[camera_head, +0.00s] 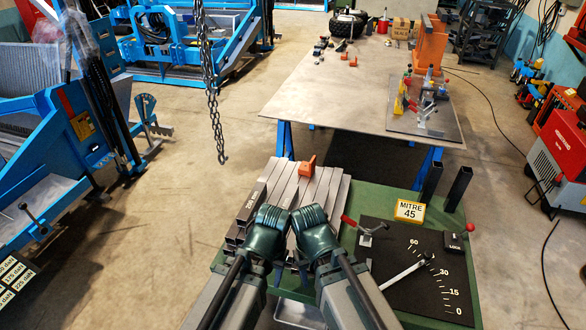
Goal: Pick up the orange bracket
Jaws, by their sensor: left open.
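An orange bracket (307,167) sits on the far end of a row of grey metal tubes (283,182) on the green bench. Its upright flange stands up, and two smaller orange pieces (349,60) lie on the far table. My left gripper (273,216) is open over the near part of the tubes, short of the bracket and to its left. My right gripper (311,218) is close beside it, also short of the bracket. Its jaw gap is not clear from here. Neither gripper touches the bracket, and I see nothing held.
A mitre gauge board (390,270) with a red-handled clamp and a lever lies on the right of the green bench (345,200). A yellow MITRE 45 sign (410,210) and dark posts stand behind it. A chain (212,110) hangs at the left. A large table (320,100) stands beyond.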

